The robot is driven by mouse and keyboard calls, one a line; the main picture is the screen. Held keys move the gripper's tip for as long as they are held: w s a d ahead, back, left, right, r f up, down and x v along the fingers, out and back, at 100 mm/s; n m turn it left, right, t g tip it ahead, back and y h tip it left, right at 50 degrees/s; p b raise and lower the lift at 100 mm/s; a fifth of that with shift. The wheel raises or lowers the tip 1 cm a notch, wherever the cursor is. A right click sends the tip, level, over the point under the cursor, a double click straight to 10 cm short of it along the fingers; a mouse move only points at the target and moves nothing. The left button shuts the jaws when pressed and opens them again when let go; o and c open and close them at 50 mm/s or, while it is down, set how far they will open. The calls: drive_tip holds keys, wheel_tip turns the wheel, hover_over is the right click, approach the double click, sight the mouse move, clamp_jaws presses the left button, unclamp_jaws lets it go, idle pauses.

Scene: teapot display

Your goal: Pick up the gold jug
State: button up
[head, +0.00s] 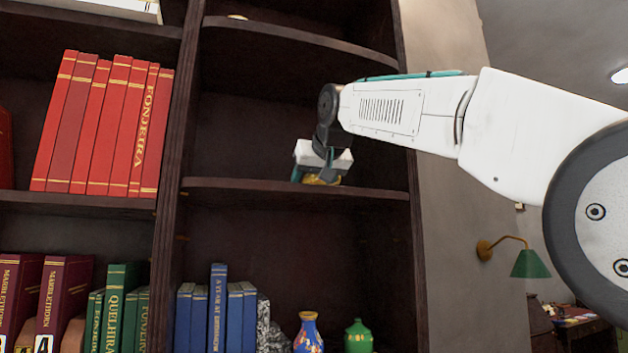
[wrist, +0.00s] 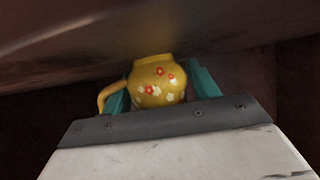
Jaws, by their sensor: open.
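The gold jug (wrist: 157,84) has red and white flowers and a handle on its left side in the wrist view. It stands between the two teal fingers of my gripper (wrist: 160,88), one finger on each side, with the handle beside the left finger. In the head view a small part of the jug (head: 321,180) shows below my gripper (head: 314,178), on the curved middle shelf (head: 230,187). My gripper is open around the jug. The rest of the jug is hidden behind the gripper in the head view.
The upper shelf (head: 300,38) hangs above my gripper. Upright side panels flank the compartment. Red books (head: 105,125) stand to the left beyond a panel. Below are blue books (head: 218,308), a blue vase (head: 308,332) and a green jar (head: 358,338). The middle shelf is otherwise clear.

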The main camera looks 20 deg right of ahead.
drive_tip(key=c, duration=0.8)
drive_tip(key=shift+o, duration=0.2)
drive_tip(key=shift+r, duration=0.1)
